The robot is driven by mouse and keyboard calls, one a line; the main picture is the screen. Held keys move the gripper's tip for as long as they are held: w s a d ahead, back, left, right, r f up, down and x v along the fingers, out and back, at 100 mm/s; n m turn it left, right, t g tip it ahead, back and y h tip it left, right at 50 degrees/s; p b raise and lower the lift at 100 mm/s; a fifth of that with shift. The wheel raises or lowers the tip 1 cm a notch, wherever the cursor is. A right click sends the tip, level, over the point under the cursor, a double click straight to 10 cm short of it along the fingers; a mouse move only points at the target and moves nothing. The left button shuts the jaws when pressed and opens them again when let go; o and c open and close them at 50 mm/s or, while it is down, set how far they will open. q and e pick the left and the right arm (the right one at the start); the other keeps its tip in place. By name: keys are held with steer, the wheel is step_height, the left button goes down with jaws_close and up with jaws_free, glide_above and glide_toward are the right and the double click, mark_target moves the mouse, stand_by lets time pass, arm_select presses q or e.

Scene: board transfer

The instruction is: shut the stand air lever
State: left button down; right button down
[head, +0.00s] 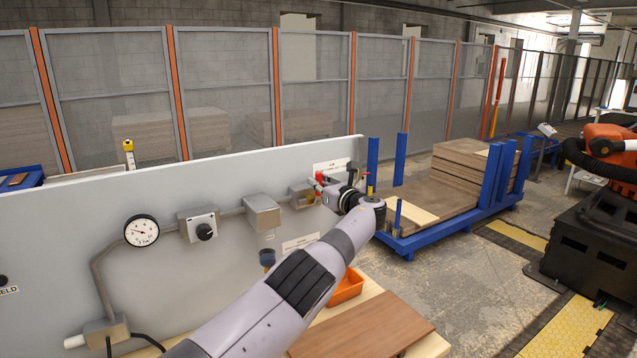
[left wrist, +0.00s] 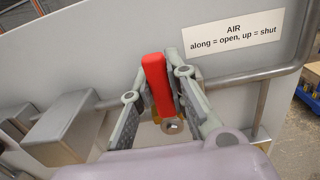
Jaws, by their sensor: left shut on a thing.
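The red air lever (left wrist: 157,84) stands between the two fingers of my left gripper (left wrist: 158,102), which is shut on it. In the left wrist view the lever points up, leaning slightly left, across the line of the pipe (left wrist: 266,76). A brass-coloured valve body shows partly behind the fingers. The label (left wrist: 234,31) at upper right reads "AIR, along = open, up = shut". In the head view my left gripper (head: 326,189) is at the right end of the grey panel, and the red lever (head: 318,186) shows only in part. My right gripper is in neither view.
The grey panel (head: 75,218) carries a gauge (head: 141,231), a knob box (head: 199,225) and a grey box (head: 262,212) left of the gripper. An orange bin (head: 347,287) sits below my arm. A blue rack with boards (head: 466,166) stands to the right.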

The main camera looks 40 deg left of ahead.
arm_select(q)
steer(key=shift+f, duration=0.25)
steer(key=c, duration=1.9)
jaws_free()
steer(key=o, duration=0.4)
steer(key=shift+d+r, duration=0.1)
steer(key=shift+r, duration=0.1)
steer(key=shift+s+d, duration=0.1)
steer(key=shift+d, duration=0.4)
steer(key=v, duration=1.1)
steer(key=shift+s+f, duration=0.1)
